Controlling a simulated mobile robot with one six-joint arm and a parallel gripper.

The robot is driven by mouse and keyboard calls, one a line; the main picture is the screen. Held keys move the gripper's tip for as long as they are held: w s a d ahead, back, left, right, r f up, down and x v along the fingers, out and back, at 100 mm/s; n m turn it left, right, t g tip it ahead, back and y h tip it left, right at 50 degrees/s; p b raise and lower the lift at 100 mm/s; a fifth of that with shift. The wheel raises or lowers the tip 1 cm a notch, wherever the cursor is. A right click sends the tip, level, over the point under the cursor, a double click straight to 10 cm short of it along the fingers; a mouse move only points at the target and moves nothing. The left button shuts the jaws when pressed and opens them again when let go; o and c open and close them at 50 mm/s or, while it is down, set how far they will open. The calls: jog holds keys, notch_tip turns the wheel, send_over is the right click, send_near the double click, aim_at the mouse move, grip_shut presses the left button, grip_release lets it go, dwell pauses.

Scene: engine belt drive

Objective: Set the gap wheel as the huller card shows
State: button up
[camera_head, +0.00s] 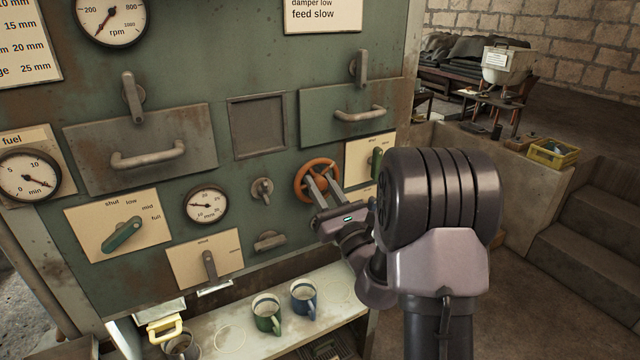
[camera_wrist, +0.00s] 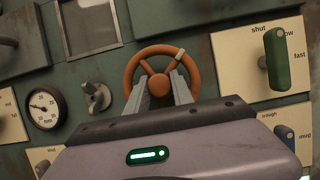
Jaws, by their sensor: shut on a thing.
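The gap wheel appears to be the orange spoked hand wheel (camera_head: 302,172) on the green panel. It also shows in the wrist view (camera_wrist: 133,68), with a pale mark on its upper right rim. My gripper (camera_head: 320,184) has its two grey fingers around the wheel's hub (camera_wrist: 158,86) and is shut on it. A round mm gauge (camera_head: 205,204) is left of the wheel; its needle points left, also in the wrist view (camera_wrist: 43,109). A card (camera_head: 25,45) at the upper left lists mm values, among them 15, 20 and 25 mm; its left side is cut off.
A small grey knob (camera_head: 262,191) sits between gauge and wheel. A green lever (camera_head: 376,163) is close right of the wheel. Handled drawers (camera_head: 345,125) are above. A shelf below holds a green mug (camera_head: 267,312) and a blue mug (camera_head: 304,298).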

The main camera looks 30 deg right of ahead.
jog(key=shift+m+p, duration=0.45)
jog(key=shift+m, duration=0.05)
grip_shut()
jog(key=m+h+p, duration=0.2)
jog(key=m, duration=0.1)
jog(key=shift+a+r+p, duration=0.1)
jog(key=shift+r+p, duration=0.1)
jog(key=shift+p, duration=0.15)
jog(key=m+h+p, duration=0.1)
jog(key=m+p, duration=0.2)
jog(key=shift+r+m+g+h, duration=0.1)
jog(key=shift+m+g+h, duration=0.2)
jog(key=shift+h, duration=0.1)
jog(key=m+h+p, duration=0.1)
jog(key=m+p, duration=0.2)
jog(key=p, duration=0.1)
jog(key=shift+g, duration=0.4)
jog(key=shift+f+m+h+p, duration=0.2)
jog(key=shift+m+h+p, duration=0.4)
jog(key=shift+m+p, duration=0.35)
jog(key=o, duration=0.7)
grip_release()
jog(key=shift+w+f, duration=0.1)
jog(key=shift+o, duration=0.2)
